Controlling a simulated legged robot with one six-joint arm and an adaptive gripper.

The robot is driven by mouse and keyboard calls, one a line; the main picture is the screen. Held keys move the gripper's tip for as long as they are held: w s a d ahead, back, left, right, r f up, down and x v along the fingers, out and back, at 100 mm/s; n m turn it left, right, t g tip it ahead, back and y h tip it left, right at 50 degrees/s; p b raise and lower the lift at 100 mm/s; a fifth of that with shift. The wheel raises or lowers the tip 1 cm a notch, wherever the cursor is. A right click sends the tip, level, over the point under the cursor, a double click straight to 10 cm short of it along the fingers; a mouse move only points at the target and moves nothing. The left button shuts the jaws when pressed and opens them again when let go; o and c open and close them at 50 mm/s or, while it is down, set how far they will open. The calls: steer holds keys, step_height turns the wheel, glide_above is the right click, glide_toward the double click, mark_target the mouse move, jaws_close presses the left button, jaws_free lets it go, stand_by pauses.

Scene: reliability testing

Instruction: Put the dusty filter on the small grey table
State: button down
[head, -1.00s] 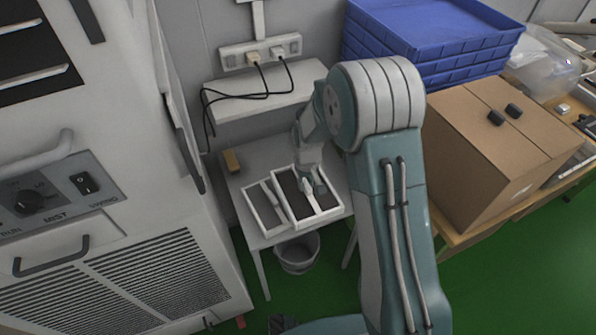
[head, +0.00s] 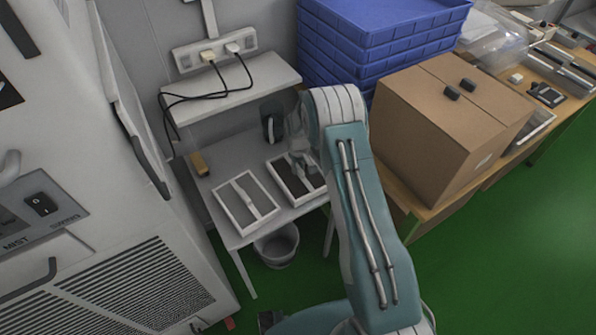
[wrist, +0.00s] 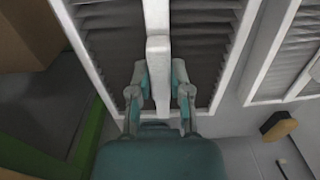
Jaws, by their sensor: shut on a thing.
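The dusty filter (head: 285,181) is a white frame with dark brown-grey slats. It is at the right part of the small grey table (head: 225,166); I cannot tell if it rests on the top or hangs just above it. My gripper (head: 303,162) is shut on the white middle bar of the filter. In the wrist view both fingers of my gripper (wrist: 160,84) close on that bar, and the dusty filter (wrist: 103,50) fills the upper middle. My arm hides its right part in the head view.
A second white frame with a lighter inside (head: 245,203) lies left of the dusty filter, with a narrow gap. A yellow-brown block (head: 198,164) lies behind it. A shelf with plugged cables (head: 238,92) is above. A bin (head: 277,246) stands below; a cardboard box (head: 440,130) is right.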

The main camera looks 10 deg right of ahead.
steer(key=shift+a+f, duration=0.1)
steer(key=shift+f, duration=0.85)
steer(key=shift+f, duration=0.1)
steer(key=c, duration=0.6)
jaws_free()
